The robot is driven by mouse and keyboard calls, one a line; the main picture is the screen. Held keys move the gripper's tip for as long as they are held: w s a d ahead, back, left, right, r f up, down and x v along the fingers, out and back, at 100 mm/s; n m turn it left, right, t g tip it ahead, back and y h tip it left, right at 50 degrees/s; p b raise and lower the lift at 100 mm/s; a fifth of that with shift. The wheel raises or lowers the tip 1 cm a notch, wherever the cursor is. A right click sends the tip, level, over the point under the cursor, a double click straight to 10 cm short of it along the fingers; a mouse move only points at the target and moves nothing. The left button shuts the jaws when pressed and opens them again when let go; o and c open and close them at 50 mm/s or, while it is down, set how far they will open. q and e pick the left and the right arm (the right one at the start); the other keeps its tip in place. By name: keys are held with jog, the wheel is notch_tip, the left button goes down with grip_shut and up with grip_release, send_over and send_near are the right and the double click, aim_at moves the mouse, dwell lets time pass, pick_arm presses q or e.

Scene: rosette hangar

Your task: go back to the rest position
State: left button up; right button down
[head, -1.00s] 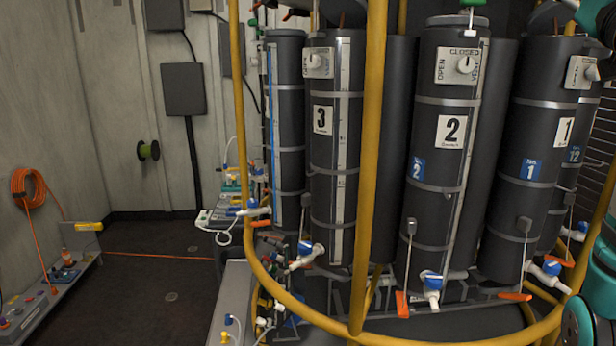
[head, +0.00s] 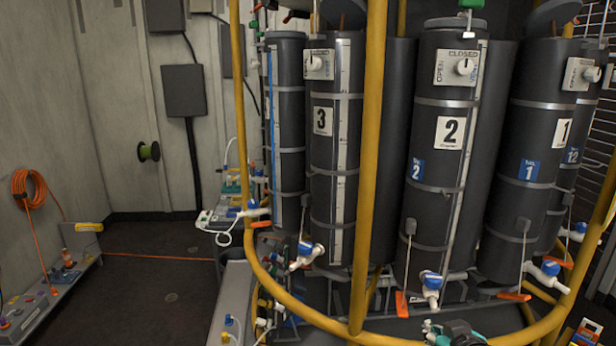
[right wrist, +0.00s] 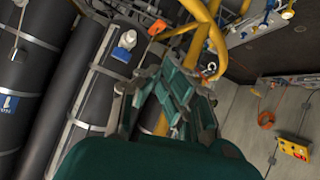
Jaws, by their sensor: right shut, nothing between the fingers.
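My right gripper (head: 453,333) shows at the bottom edge of the head view, in front of the lower yellow hoop rail; only part of it is in frame. In the right wrist view its green fingers (right wrist: 172,82) are together with nothing between them. A dark cylinder and a yellow rail lie behind the fingers there; I cannot tell how far off. My left gripper is in neither view.
Dark numbered cylinders, such as number 2 (head: 449,180), stand inside a yellow tube frame (head: 369,150). Valves with orange handles (head: 402,304) stick out low. A grey bench (head: 231,290) and open floor (head: 150,270) lie to the left.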

jog(key=s+a+f+g, duration=0.2)
jog(key=s+f+g, duration=0.2)
jog(key=s+f, duration=0.8)
jog(key=s+a+f+g, duration=0.3)
jog(key=s+f, duration=0.5)
jog(key=s, duration=0.8)
notch_tip(320, 180, down, 26)
jog(key=s+d+g, duration=0.1)
jog(key=g, duration=0.1)
jog(key=s+d+f+g, duration=0.1)
jog(key=s+d+f, duration=0.2)
jog(key=s+f, duration=1.3)
jog(key=shift+s+f+g+b, duration=0.2)
jog(key=shift+s+g+b, duration=0.15)
jog(key=shift+s, duration=0.2)
jog(key=shift+d, duration=0.1)
